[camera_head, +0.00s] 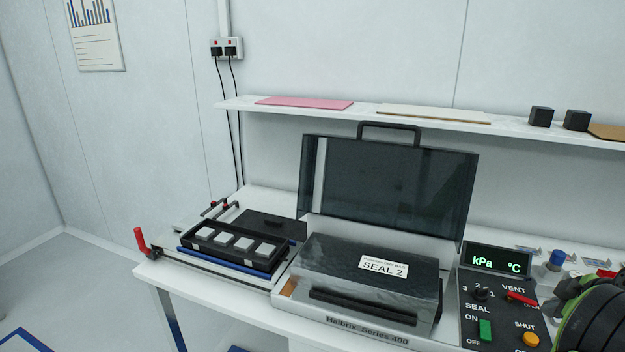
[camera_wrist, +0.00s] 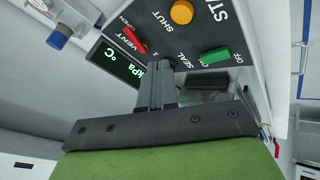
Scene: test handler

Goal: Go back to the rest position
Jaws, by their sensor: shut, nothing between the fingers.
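My gripper (camera_wrist: 157,72) shows in the wrist view, its two dark fingers shut together with nothing between them. It is over the control panel (camera_wrist: 250,25), near the black selector knob (camera_wrist: 181,63); whether it touches anything I cannot tell. The panel also shows in the head view (camera_head: 470,322), with its green switch (camera_head: 485,330), orange button (camera_head: 530,340) and red vent lever (camera_head: 521,298). In the head view only part of my green and black arm shows at the lower right edge, and the fingers are not seen.
The test handler (camera_head: 322,322) stands left of the panel with its dark glass lid (camera_head: 385,190) raised. A black tray (camera_head: 190,241) holding several grey squares sits further left. A shelf (camera_head: 360,117) runs along the wall behind. A blue knob (camera_head: 557,258) stands behind the panel.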

